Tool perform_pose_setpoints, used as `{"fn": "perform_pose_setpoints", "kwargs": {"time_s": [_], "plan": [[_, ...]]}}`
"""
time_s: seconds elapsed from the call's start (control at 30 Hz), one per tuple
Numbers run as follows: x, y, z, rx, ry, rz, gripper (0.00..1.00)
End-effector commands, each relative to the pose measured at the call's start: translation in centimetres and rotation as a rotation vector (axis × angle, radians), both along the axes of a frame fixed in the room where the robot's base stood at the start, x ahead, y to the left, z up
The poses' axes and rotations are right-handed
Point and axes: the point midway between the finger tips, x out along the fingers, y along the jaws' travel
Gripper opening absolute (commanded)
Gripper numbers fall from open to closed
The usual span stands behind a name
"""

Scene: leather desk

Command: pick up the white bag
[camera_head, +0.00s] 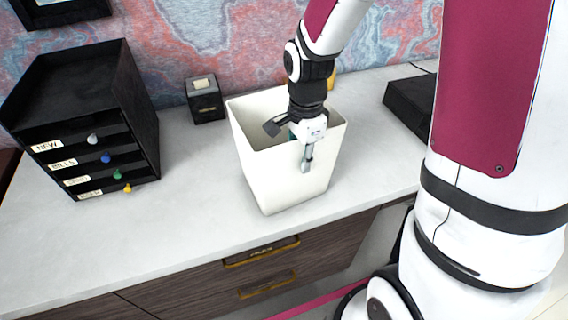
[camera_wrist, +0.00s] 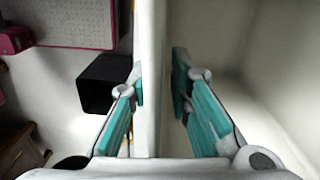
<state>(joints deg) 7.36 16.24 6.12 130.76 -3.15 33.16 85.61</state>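The white bag (camera_head: 285,183) looks like a stiff, open-topped tapered bin standing upright on the desk. My gripper (camera_head: 300,146) is at its near rim, pointing down. One finger is outside the near wall and the other is inside the opening. The bag's inside is partly hidden by my arm.
A black drawer organizer (camera_head: 140,120) stands at the left on the pale desk (camera_head: 190,215). A small black box (camera_head: 205,103) is behind the bag, near the wall. A dark flat box (camera_head: 408,105) is at the right. Desk left of the bag is clear.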

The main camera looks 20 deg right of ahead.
Motion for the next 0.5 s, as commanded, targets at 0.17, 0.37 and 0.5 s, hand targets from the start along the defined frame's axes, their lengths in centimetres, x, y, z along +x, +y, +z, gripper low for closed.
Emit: {"fn": "perform_pose_setpoints", "kwargs": {"time_s": [0.17, 0.37, 0.5], "plan": [[0.0, 0.01, 0.02, 0.0, 0.0, 0.0, 0.0], [-0.04, 0.01, 0.0, 0.0, 0.001, 0.0, 0.0], [-0.06, 0.0, 0.11, 0.0, 0.002, 0.0, 0.0]]}}
